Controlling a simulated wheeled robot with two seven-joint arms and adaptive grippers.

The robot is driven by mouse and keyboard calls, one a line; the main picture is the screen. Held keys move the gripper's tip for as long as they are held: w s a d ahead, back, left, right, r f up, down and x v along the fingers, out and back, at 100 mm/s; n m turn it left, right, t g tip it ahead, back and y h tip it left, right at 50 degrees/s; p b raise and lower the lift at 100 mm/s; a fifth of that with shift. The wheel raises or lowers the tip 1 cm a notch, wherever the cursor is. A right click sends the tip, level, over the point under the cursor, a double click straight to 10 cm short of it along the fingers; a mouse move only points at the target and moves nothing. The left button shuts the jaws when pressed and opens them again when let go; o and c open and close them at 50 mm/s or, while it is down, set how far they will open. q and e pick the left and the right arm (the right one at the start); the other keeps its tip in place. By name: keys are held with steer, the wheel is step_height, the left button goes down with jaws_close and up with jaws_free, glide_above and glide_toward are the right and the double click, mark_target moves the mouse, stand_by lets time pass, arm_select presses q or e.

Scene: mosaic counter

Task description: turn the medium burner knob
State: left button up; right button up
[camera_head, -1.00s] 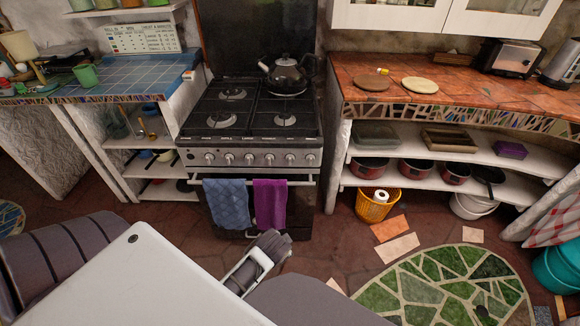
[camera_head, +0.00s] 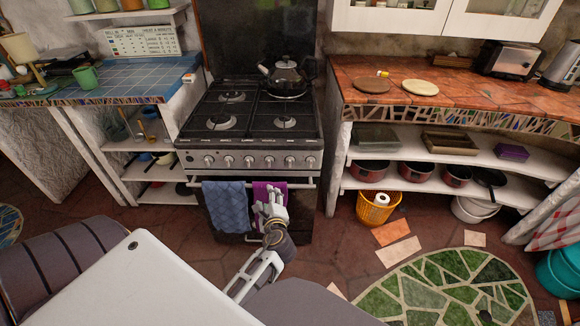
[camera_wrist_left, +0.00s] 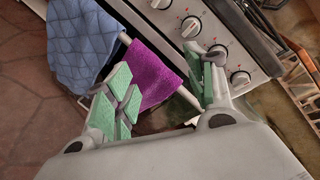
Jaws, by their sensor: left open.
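The stove (camera_head: 250,125) has a row of several round knobs (camera_head: 249,161) along its front panel. I cannot tell which one is for the medium burner. In the left wrist view several knobs (camera_wrist_left: 190,27) show on the steel panel beyond the fingers. My left gripper (camera_head: 269,192) is open, below the knob row and in front of the purple towel (camera_head: 262,186). In the left wrist view the open gripper (camera_wrist_left: 165,86) has its green-padded fingers on either side of the purple towel, with no knob between them. My right gripper is not in view.
A blue towel (camera_head: 225,203) hangs beside the purple one on the oven handle (camera_head: 300,183). A kettle (camera_head: 287,78) stands on the back right burner. A yellow basket (camera_head: 376,209) is on the floor to the right.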

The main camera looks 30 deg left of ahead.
arm_select(q)
steer(key=w+d+m+t+h, duration=0.1)
steer(key=w+d+m+t, duration=0.3)
steer(key=m, duration=0.9)
steer(key=shift+w+d+r+t, duration=0.25)
steer(key=shift+w+r+t, duration=0.2)
steer(key=shift+w, duration=0.7)
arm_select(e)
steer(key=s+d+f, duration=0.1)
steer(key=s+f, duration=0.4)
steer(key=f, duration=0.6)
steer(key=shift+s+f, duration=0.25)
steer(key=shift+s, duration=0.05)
arm_select(q)
steer(key=shift+w+a, duration=0.1)
steer(key=shift+w, duration=0.1)
